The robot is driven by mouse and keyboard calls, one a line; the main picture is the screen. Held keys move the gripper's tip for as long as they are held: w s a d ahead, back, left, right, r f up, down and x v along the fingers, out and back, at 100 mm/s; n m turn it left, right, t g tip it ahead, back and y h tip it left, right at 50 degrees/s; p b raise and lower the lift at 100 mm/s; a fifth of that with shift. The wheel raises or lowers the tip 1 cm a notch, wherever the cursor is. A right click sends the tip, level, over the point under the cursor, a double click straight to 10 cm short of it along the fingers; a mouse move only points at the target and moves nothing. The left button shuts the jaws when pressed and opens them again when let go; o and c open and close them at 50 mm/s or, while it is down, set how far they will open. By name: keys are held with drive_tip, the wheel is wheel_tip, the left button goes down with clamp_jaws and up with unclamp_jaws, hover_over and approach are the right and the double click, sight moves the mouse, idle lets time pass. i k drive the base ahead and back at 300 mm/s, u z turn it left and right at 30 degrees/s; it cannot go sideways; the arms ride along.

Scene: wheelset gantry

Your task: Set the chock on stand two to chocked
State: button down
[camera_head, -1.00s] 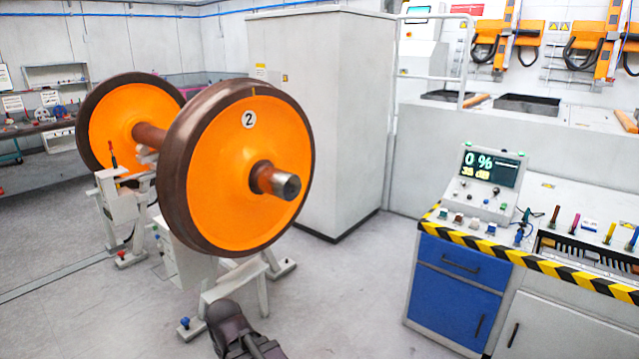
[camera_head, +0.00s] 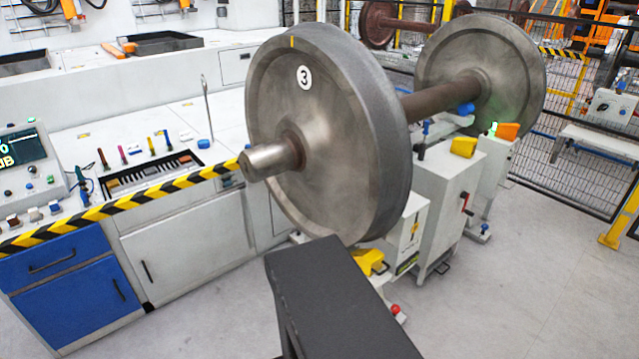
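Stand two, its chock and the orange wheelset numbered 2 are out of view now. The view holds a grey steel wheelset marked 3 (camera_head: 310,130), resting on a white stand (camera_head: 440,195) with a red-handled lever on its side. A yellow block (camera_head: 368,261) shows low by the near wheel, partly hidden behind it; I cannot tell whether it is a chock. A dark box-like part of my own body juts up at the bottom centre and hides the floor there. My gripper is not in view.
A white bench with a blue cabinet (camera_head: 65,290) and yellow-black edge tape (camera_head: 130,203) runs along the left. A black mesh fence (camera_head: 565,170) and yellow post (camera_head: 622,215) stand at the right. The floor at lower right (camera_head: 530,290) is clear.

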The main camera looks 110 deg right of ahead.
sight(370, 261)
drive_tip(key=z, duration=0.55)
drive_tip(key=k, duration=0.15)
drive_tip(key=z, duration=3.55)
drive_tip(key=k, duration=0.25)
drive_tip(key=z, duration=0.85)
